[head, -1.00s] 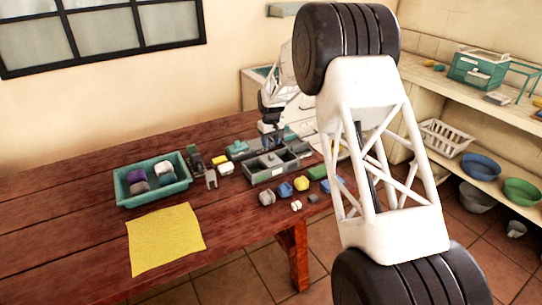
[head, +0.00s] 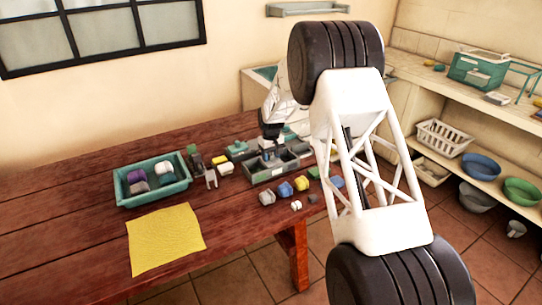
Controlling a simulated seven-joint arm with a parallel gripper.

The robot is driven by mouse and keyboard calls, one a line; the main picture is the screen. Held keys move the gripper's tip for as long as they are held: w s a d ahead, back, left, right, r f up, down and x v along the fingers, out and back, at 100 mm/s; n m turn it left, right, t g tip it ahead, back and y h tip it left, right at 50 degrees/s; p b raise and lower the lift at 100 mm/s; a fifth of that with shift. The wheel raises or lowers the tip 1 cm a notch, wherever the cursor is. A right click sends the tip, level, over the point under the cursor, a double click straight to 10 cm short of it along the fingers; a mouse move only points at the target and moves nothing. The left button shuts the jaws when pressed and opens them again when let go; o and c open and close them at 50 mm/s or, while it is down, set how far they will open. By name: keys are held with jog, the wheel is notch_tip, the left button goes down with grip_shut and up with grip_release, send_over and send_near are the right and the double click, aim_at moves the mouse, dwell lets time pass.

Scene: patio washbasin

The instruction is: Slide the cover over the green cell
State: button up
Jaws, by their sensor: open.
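A grey compartment box (head: 264,177) stands on the wooden table, with a small pale label on its front wall. My gripper (head: 268,154) is open and points down at the box, low over its middle. Its fingertips are small and partly lost against the box, so I cannot tell whether they touch anything. A grey piece with a green top (head: 238,148) lies just left of the box. I cannot tell for sure which piece is the cover.
A teal tray (head: 124,197) with several coloured pieces stands left, behind a yellow cloth (head: 166,238). Blue (head: 285,189) and yellow (head: 301,184) pieces lie by the table's front edge. My arm blocks the right end of the table. Shelves with bowls (head: 481,167) stand right.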

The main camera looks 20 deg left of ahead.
jog(key=shift+c, duration=0.3)
grip_shut()
jog(key=shift+s+a, duration=2.95)
jog(key=shift+a, duration=0.05)
jog(key=shift+o, duration=0.3)
grip_release()
jog(key=shift+r, duration=0.2)
notch_tip(320, 180, up, 7)
jog(key=shift+r, duration=0.2)
